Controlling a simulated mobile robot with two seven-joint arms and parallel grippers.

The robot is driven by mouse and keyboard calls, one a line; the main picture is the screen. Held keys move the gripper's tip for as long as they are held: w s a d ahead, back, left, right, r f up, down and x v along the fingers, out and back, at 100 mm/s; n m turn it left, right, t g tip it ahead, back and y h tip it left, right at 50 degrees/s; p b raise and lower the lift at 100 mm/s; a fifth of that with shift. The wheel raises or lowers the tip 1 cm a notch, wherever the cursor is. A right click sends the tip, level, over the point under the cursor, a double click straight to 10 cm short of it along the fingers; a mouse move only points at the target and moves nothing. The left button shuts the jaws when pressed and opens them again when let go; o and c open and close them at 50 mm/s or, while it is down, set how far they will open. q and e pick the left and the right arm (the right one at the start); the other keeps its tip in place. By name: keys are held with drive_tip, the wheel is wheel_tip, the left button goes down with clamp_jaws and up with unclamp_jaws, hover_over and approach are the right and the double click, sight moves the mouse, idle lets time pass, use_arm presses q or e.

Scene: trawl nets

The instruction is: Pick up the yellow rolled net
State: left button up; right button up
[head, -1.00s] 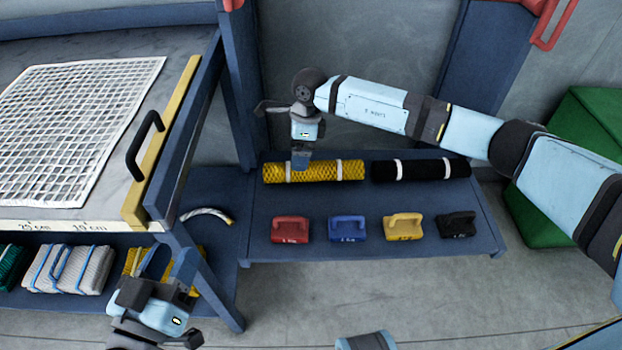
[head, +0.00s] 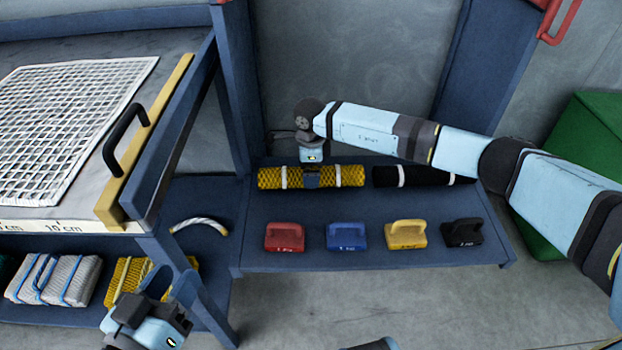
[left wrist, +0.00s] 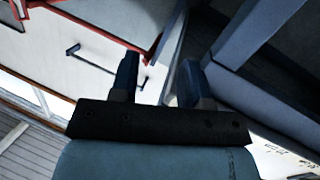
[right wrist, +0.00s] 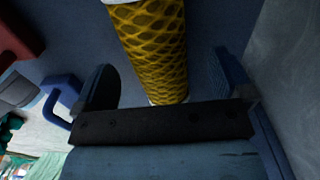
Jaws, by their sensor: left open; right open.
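The yellow rolled net (head: 270,178), with white bands near its ends, lies on the low blue shelf (head: 375,258) in the head view. My right gripper (head: 311,181) is over the middle of the roll, its fingers down at the net. In the right wrist view the yellow net (right wrist: 152,45) runs between the two spread fingers of the open right gripper (right wrist: 165,78); I see a gap on both sides. My left gripper (head: 171,287) is open and empty at the lower left, in front of the bench leg. It also shows empty in the left wrist view (left wrist: 157,78).
A black rolled net (head: 425,176) lies just right of the yellow one. Red (head: 285,238), blue (head: 346,237), yellow (head: 405,235) and black (head: 463,233) handled weights stand in front. A bench (head: 175,150) is at the left, a green box (head: 575,150) at the right.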

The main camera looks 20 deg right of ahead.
wheel_tip(320, 180, down, 3)
drive_tip(key=shift+s+f+b, duration=0.1)
drive_tip(key=shift+f+b, duration=0.1)
drive_tip(key=shift+b, duration=0.45)
drive_tip(key=shift+d+f, duration=0.1)
drive_tip(key=shift+f, duration=0.3)
use_arm(q)
drive_tip(key=shift+w+a+f+m, duration=0.3)
drive_tip(key=shift+w+m, duration=0.15)
drive_tip(key=shift+m, duration=0.15)
use_arm(e)
drive_tip(key=shift+r, duration=0.1)
drive_tip(key=shift+c, duration=0.5)
